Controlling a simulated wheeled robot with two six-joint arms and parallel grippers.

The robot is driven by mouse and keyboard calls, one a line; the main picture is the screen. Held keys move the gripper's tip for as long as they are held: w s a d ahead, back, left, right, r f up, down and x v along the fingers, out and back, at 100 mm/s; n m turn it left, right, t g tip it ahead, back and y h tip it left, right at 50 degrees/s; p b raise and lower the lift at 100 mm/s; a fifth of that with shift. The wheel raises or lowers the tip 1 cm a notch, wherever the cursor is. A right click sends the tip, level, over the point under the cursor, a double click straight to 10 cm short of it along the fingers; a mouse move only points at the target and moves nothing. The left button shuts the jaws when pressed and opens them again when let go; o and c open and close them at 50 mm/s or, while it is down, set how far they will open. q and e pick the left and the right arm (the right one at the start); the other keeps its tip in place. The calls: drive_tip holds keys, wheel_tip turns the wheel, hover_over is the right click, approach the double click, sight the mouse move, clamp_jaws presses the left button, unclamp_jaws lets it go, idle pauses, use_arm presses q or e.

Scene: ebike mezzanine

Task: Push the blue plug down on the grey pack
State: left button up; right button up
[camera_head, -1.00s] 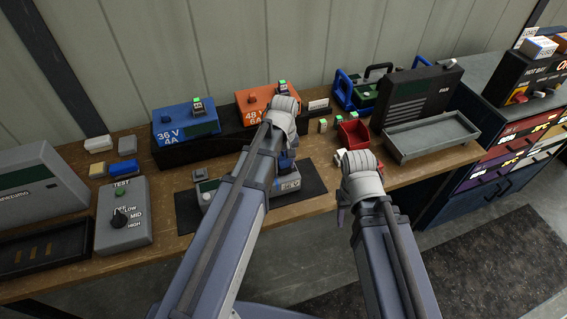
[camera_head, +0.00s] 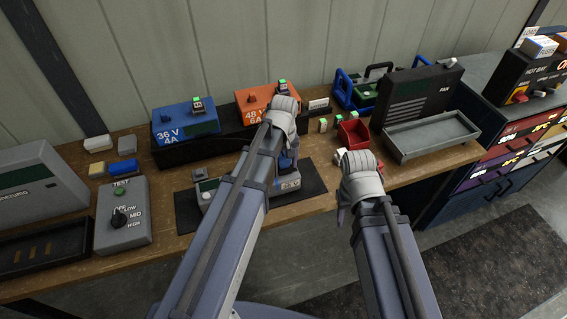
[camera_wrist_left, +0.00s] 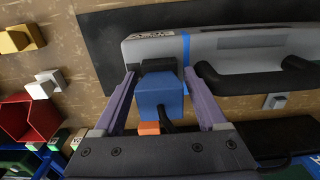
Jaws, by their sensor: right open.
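The grey pack (camera_head: 290,183) lies on a dark mat (camera_head: 312,192) on the wooden bench, largely behind my left arm in the head view. In the left wrist view the pack (camera_wrist_left: 240,45) has a blue strap and a black handle. The blue plug (camera_wrist_left: 158,97) sits against the pack's edge, its dark end toward the pack. Whether it is fully seated cannot be told. My left gripper (camera_wrist_left: 160,82) has one finger on each side of the plug, with narrow gaps showing. My right gripper (camera_head: 343,208) is open and empty over the bench's front edge.
A blue charger (camera_head: 186,125) and an orange charger (camera_head: 255,103) stand behind the mat. A red bin (camera_head: 353,133) and a grey tray (camera_head: 432,137) are to the right. A grey test box (camera_head: 122,220) stands left of the mat.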

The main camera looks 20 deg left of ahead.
use_arm(q)
drive_tip(key=shift+o, duration=0.7)
drive_tip(key=shift+r, duration=0.15)
wheel_tip(320, 180, up, 8)
drive_tip(key=p, duration=0.8)
drive_tip(key=shift+f, duration=0.25)
wheel_tip(320, 180, up, 6)
drive_tip(key=p, duration=0.6)
idle(0.3)
